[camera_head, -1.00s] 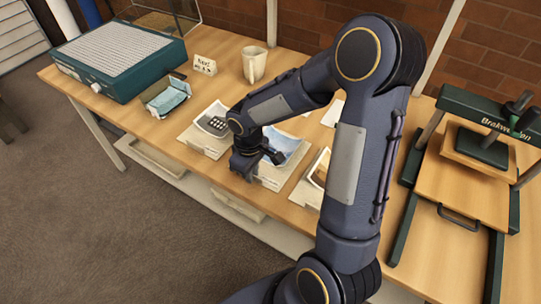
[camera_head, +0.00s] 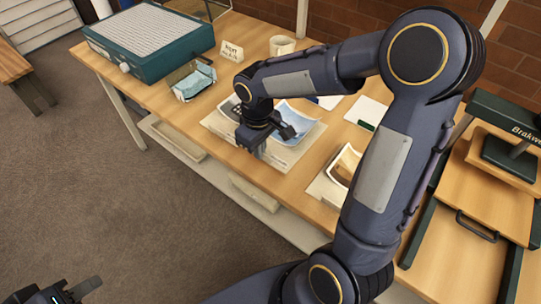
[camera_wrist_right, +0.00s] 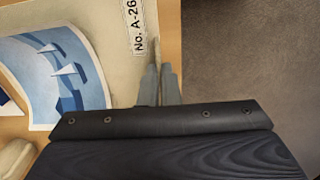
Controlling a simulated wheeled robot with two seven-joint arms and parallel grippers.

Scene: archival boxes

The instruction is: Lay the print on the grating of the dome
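A teal box with a pale ribbed grating (camera_head: 148,30) on top stands at the back left of the table. A curled blue print (camera_head: 294,118) lies on a pale folder (camera_head: 296,150). In the right wrist view, the print (camera_wrist_right: 60,75) shows white sails and the folder (camera_wrist_right: 112,30) a label "No. A-26". My left gripper (camera_head: 80,292) is at the bottom left, partly cut off, away from the table.
A dark print is partly hidden behind my right gripper. A brownish curled print (camera_head: 345,165) lies to the right. A green press (camera_head: 500,150) is at the right.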

